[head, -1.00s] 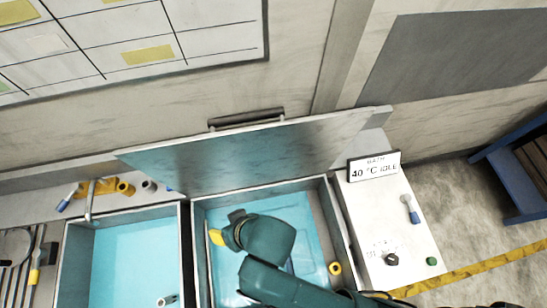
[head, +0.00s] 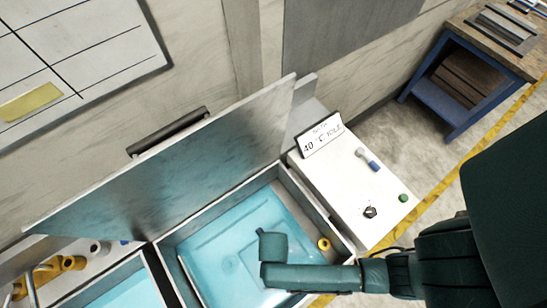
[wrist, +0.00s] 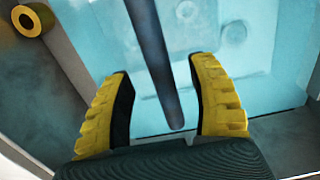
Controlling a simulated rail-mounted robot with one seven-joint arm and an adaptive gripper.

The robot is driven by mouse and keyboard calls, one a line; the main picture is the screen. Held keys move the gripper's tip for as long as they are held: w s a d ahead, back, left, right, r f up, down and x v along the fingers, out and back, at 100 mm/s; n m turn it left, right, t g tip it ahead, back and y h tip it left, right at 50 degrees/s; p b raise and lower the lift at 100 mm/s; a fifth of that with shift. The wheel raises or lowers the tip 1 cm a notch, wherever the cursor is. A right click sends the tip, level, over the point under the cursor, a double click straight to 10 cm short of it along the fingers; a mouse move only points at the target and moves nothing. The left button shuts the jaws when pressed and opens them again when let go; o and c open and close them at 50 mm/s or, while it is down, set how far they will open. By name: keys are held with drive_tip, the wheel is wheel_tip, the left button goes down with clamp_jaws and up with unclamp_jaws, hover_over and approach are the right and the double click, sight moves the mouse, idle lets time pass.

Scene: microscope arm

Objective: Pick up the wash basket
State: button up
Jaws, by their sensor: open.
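The open bath (head: 290,188) holds blue water. Pale, blurred shapes (head: 212,250) lie under the water in the head view; I cannot make out a clear wash basket there. In the wrist view a dark, slim bar (wrist: 152,55) runs between my fingers, possibly the basket's handle; what it joins is out of frame or unclear. My gripper (wrist: 160,68) is open, with one yellow, black-padded finger on each side of the bar, and a visible gap to each. In the head view my arm reaches over the bath, and my fingers are hidden.
The raised lid (head: 190,165) stands behind the bath. A yellow ring (head: 323,244) sits at the bath's right side. To the right, a white panel (head: 340,185) carries a sign (head: 322,138), knobs and a switch. A blue-framed bench (head: 455,90) stands farther right.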

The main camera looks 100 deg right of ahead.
wheel_tip(320, 180, down, 4)
drive_tip(key=shift+c, duration=0.4)
clamp_jaws()
drive_tip(key=shift+d+r, duration=0.1)
wheel_tip(320, 180, up, 10)
drive_tip(key=shift+r+p, duration=0.1)
drive_tip(key=shift+p, duration=0.4)
